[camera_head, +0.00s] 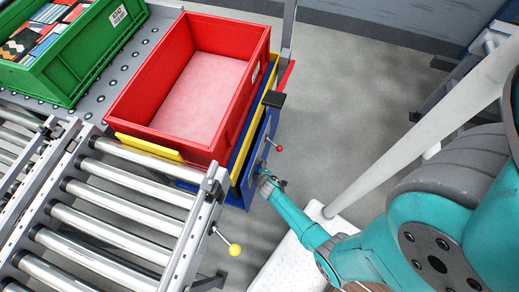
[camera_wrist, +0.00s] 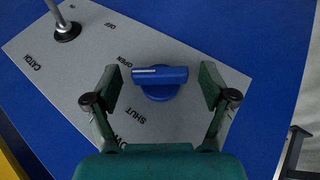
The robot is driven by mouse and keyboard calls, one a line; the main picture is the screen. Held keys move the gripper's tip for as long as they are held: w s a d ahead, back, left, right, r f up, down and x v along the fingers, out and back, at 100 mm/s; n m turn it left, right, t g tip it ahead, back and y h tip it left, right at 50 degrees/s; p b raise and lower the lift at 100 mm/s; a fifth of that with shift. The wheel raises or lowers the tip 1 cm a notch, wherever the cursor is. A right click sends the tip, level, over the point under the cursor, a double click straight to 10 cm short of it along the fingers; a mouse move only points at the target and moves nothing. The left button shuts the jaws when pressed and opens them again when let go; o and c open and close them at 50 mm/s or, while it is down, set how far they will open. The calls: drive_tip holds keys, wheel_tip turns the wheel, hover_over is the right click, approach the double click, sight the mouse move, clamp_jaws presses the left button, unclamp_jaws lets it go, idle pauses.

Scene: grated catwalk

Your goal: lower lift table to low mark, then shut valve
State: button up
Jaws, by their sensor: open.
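The lift table (camera_head: 243,170), blue with a yellow edge, carries a red bin (camera_head: 140,122) with a pale, empty-looking floor. I cannot make out a low mark. The valve is a blue knob (camera_wrist: 160,84) on a grey plate (camera_wrist: 95,85) on a blue panel. The white line on its left half points left, nearer the OPEN lettering than the SHUT lettering. My gripper (camera_wrist: 159,80) is open, one finger on each side of the knob with visible gaps. In the head view my gripper (camera_head: 268,182) is at the blue panel, and the knob is hidden.
A lever rod (camera_wrist: 60,17) stands on the plate near CATCH and OFF; a red-ball lever (camera_head: 279,148) shows above my gripper. A roller conveyor (camera_head: 105,220) with a yellow-ball handle (camera_head: 234,249) lies left. A green crate (camera_head: 85,62) holds packages. Floor (camera_head: 350,100) is clear behind.

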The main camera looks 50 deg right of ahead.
drive_tip(key=c, duration=1.2)
drive_tip(key=shift+o, duration=0.2)
drive_tip(key=shift+s+d+g+y, duration=0.1)
drive_tip(key=shift+d+g+y, duration=0.1)
drive_tip(key=shift+g+y, duration=0.15)
drive_tip(key=shift+y, duration=0.45)
drive_tip(key=shift+w+r+m+g+y, duration=0.15)
drive_tip(key=shift+m+g+y, duration=0.3)
drive_tip(key=shift+y, duration=0.65)
drive_tip(key=shift+w, duration=0.1)
drive_tip(key=o, duration=1.2)
drive_tip(key=shift+c, duration=0.2)
